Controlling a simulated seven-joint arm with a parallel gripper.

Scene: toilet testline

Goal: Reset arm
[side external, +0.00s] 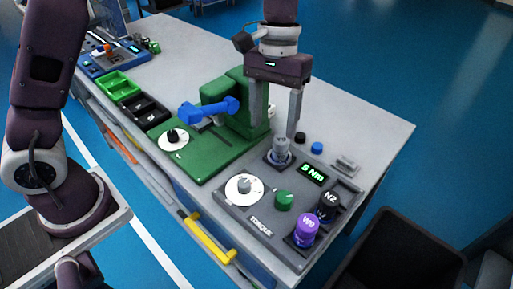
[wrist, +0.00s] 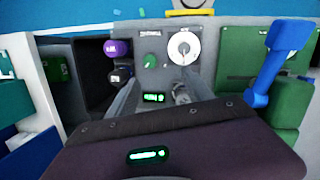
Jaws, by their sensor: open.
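My gripper (side external: 279,118) hangs with its fingers pointing down over the workbench (side external: 377,128), above the back of the grey torque station (side external: 262,224). Its two fingers are apart, with nothing seen between them. A grey cylindrical piece (side external: 280,150) stands in the station just below the fingers; I cannot tell whether they touch it. In the wrist view the fingers reach toward the torque station (wrist: 147,75), and the grey piece shows near the right finger (wrist: 181,95).
A green fixture (side external: 222,150) with a blue handle (side external: 208,109) stands left of my gripper. A purple cap (side external: 307,229) and a black cap (side external: 328,204) sit at the station's right. Green (side external: 118,87) and black bins lie at the left. A dark bin (side external: 400,252) stands off the bench.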

